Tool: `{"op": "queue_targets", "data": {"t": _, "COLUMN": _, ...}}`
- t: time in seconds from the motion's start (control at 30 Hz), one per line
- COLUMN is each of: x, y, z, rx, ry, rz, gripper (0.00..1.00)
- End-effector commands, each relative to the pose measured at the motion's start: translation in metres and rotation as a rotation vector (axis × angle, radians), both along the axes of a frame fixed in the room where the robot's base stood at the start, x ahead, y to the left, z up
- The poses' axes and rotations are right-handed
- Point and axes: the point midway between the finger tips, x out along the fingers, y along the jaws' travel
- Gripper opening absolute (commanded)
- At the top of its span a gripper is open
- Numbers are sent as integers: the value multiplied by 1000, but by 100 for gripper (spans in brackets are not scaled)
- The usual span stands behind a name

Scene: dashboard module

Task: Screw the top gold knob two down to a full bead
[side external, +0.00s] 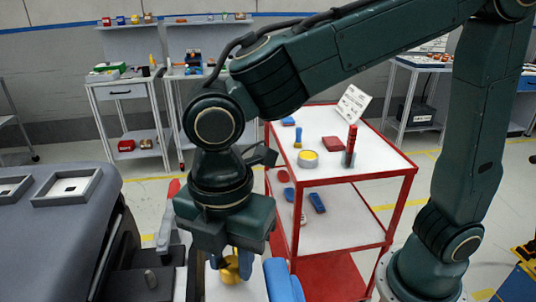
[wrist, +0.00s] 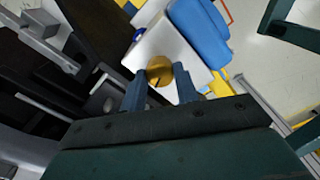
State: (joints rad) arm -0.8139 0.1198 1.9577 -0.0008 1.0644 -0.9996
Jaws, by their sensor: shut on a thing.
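A gold knob (wrist: 159,69) sits between the two blue fingers of my gripper (wrist: 160,92) in the wrist view, over a white panel (wrist: 170,40). A dark line marks its top face. In the side external view the gold knob (side external: 232,268) shows low in the picture, under my gripper (side external: 230,262), which points downward. My gripper is shut on this knob. Part of a blue thing stands beside the white panel. The threads and the seat under the knob are hidden, and no other gold knob can be made out.
A blue padded part (side external: 283,282) lies close to the right of my gripper. The grey dashboard (side external: 60,215) fills the left. A red cart (side external: 400,168) with a yellow tape roll and tools stands behind to the right. Shelved benches are further back.

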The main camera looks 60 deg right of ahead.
Motion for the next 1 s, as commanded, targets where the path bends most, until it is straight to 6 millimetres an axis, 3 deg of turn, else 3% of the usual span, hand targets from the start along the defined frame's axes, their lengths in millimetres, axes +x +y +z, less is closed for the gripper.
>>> {"op": "queue_targets", "data": {"t": 0.67, "x": 1, "y": -1, "z": 1, "rx": 0, "ry": -2, "rz": -95, "gripper": 8}}
{"op": "queue_targets", "data": {"t": 0.7, "x": 1, "y": -1, "z": 1, "rx": 0, "ry": -2, "rz": -94, "gripper": 38}}
{"op": "queue_targets", "data": {"t": 0.77, "x": 1, "y": 0, "z": 1, "rx": 0, "ry": -2, "rz": -94, "gripper": 50}}
{"op": "queue_targets", "data": {"t": 1.0, "x": 0, "y": 0, "z": 1, "rx": 0, "ry": -1, "rz": -92, "gripper": 52}}
